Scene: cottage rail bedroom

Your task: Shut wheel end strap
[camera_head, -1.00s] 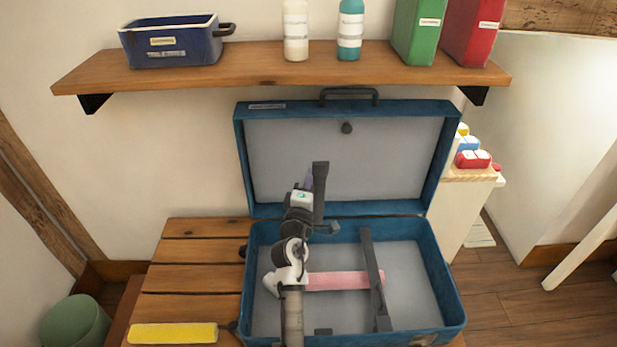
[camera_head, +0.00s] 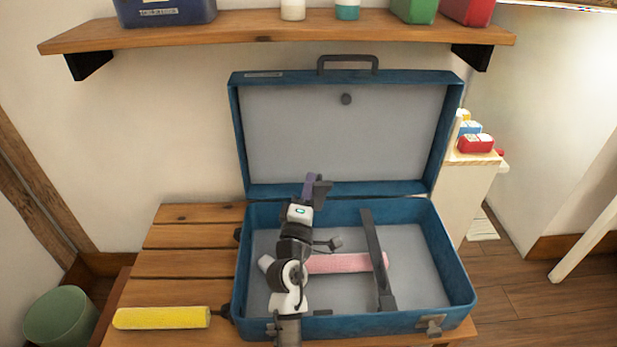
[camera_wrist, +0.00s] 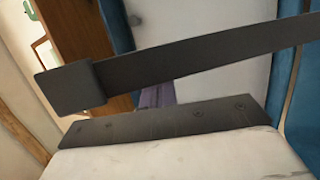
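An open blue suitcase (camera_head: 350,323) lies on the slatted bench. A pink roller (camera_head: 345,263) lies inside it, its left end hidden behind my arm. One dark strap (camera_head: 376,255) crosses the roller near its right end. A second dark strap (camera_head: 322,190) is raised on the left, its end just right of my gripper tip; the rest is hidden by my arm. In the wrist view this strap (camera_wrist: 190,62) crosses close in front of my gripper, with a thick block at its left end. My gripper (camera_head: 311,184) shows purple fingers (camera_wrist: 157,95), mostly covered by the strap; their opening is unclear.
The suitcase lid (camera_head: 345,140) stands upright behind. A yellow roller (camera_head: 162,317) lies on the bench (camera_head: 190,258) at left. A wooden shelf (camera_head: 270,30) with a blue bin and bottles hangs above. A green bin (camera_head: 62,318) stands at lower left.

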